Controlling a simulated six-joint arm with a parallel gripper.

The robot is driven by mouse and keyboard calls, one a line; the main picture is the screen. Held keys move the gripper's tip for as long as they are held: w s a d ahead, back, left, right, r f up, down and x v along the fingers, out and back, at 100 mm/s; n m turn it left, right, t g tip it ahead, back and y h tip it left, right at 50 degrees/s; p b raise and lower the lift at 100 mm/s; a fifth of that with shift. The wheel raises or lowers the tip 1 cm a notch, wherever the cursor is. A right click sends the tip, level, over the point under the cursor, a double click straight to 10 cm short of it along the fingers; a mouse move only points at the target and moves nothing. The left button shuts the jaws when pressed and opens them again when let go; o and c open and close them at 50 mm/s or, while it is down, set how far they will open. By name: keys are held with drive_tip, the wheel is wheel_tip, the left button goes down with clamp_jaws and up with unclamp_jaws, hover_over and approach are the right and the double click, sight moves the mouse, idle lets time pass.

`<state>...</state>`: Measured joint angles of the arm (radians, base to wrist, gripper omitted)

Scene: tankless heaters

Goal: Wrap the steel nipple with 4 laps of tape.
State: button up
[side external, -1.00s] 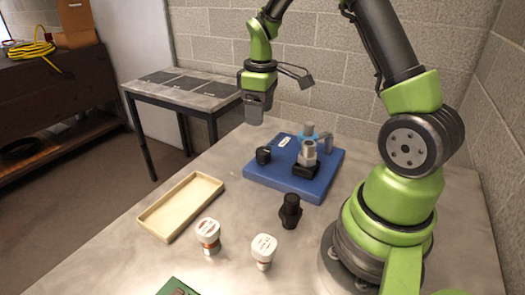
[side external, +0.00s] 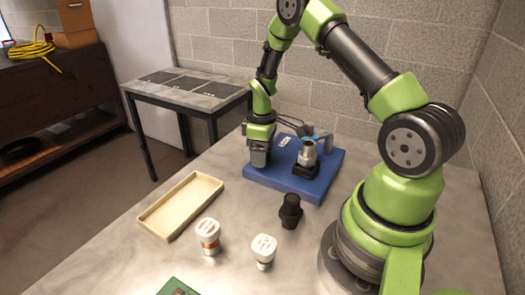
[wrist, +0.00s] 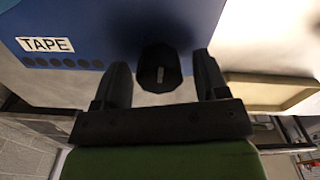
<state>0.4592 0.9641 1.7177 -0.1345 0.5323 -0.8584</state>
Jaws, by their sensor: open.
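The steel nipple (side external: 309,153) stands upright in a black holder (side external: 305,171) on the blue board (side external: 283,182). My gripper (side external: 258,160) is low over the board's left part, left of the nipple, pointing down. In the wrist view my gripper (wrist: 163,82) is open, with a finger on each side of a small black faceted piece (wrist: 157,66). This piece is by the "TAPE" label (wrist: 45,45) on the board, and I cannot tell whether the fingers touch it. In the side view my gripper hides it.
A blue-and-grey fixture (side external: 322,140) stands behind the nipple. A shallow beige tray (side external: 160,228) lies front left. Two white-capped pieces (side external: 208,233) (side external: 264,249) and a black fitting (side external: 290,211) stand in front of the board. A green item (side external: 176,288) is at the bottom edge.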

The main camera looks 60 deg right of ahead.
drive_tip(key=c, duration=0.9)
drive_tip(key=shift+c, duration=0.2)
drive_tip(key=shift+m, duration=0.3)
drive_tip(key=m, duration=0.8)
drive_tip(key=shift+d+m, duration=0.1)
drive_tip(key=shift+m, duration=0.3)
drive_tip(key=m, duration=0.4)
drive_tip(key=shift+m, duration=0.3)
drive_tip(key=shift+d+m, duration=0.1)
drive_tip(key=shift+m, duration=1.7)
